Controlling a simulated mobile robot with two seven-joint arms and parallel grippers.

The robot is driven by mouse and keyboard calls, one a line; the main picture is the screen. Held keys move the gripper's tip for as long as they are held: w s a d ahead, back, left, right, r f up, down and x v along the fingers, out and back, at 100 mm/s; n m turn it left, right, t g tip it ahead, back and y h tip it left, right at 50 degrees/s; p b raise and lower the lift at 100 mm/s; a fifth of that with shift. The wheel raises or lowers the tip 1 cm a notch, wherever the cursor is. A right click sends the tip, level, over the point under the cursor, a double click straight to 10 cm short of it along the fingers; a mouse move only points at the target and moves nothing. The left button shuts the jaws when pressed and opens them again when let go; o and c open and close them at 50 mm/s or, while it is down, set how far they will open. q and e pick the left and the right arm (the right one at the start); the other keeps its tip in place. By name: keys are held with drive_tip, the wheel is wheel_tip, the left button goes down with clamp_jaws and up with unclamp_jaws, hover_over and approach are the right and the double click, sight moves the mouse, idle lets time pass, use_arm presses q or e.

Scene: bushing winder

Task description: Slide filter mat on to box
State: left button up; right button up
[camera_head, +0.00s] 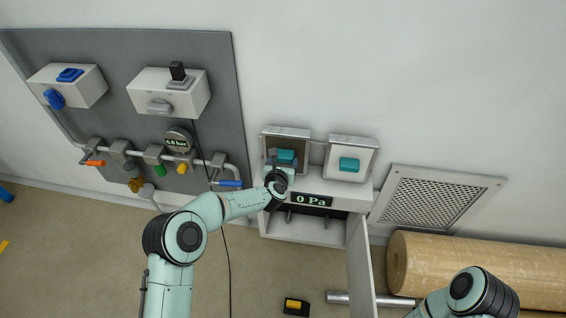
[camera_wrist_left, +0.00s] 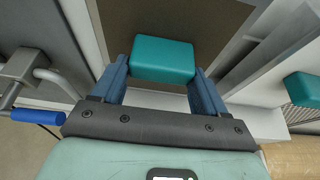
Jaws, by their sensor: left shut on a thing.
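My left gripper (camera_head: 284,164) is at the left of two openings above the white box (camera_head: 320,190), which has a "0 Pa" display. It is shut on a teal handle (camera_wrist_left: 163,60), with one finger at each side of it. The handle also shows in the head view (camera_head: 286,156). Behind it is a brown-grey panel, seemingly the filter mat (camera_wrist_left: 215,25), within a pale frame (camera_head: 287,132). A second panel (camera_head: 352,146), white with a teal handle (camera_head: 349,164), stands to the right. My right gripper is out of view.
A grey board (camera_head: 110,80) with switch boxes and coloured valves is at the left. The box's door (camera_head: 361,270) hangs open. A wall grille (camera_head: 436,200) and a large tan roll (camera_head: 480,265) are at the right. A cable hangs beside my left arm.

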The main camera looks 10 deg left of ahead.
use_arm(q)
drive_tip(key=shift+f, duration=0.15)
drive_tip(key=o, duration=1.7)
drive_tip(key=shift+f, duration=0.15)
drive_tip(key=shift+s, duration=0.15)
drive_tip(key=shift+v, duration=3.9)
